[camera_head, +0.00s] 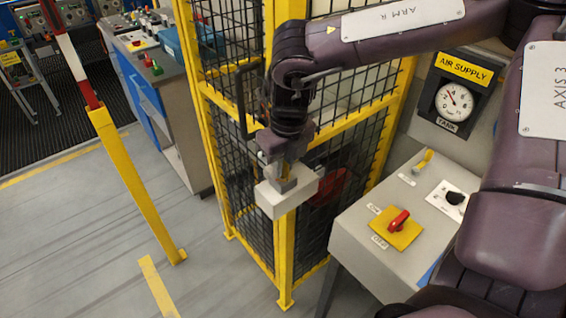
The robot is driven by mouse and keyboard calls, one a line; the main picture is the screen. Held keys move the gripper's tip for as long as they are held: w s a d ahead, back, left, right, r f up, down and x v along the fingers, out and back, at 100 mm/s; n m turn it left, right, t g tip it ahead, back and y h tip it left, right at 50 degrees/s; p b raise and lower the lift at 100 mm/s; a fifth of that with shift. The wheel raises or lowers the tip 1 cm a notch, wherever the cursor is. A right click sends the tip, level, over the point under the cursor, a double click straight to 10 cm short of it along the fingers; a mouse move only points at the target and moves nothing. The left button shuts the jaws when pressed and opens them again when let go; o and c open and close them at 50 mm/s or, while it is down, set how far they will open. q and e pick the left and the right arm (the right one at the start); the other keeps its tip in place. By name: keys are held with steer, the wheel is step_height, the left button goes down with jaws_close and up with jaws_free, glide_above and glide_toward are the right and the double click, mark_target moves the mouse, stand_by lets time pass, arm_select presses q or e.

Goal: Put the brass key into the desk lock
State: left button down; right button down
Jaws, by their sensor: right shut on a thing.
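My right gripper (285,178) points down at a light grey box (272,204) in front of a yellow fence post. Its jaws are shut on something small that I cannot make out. I cannot tell whether this is the brass key, or whether it touches the box. A small yellow piece (423,160) stands out from the top of the grey desk (360,228) at the right, beside a small label. I cannot tell whether it is a key or part of the desk lock. My left gripper is not in view.
The desk also has a red switch on a yellow plate (408,236) and a black knob (455,198). An air gauge (454,101) stands behind it. A yellow mesh fence (232,130) is beside my gripper. A red-and-white barrier with yellow post (140,190) stands left; open floor lies between.

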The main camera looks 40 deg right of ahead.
steer(key=shift+r+p, duration=0.5)
steer(key=shift+r, duration=0.6)
steer(key=shift+r+p, duration=0.3)
steer(key=shift+r, duration=0.3)
steer(key=shift+r+p, duration=1.2)
steer(key=shift+r, duration=0.8)
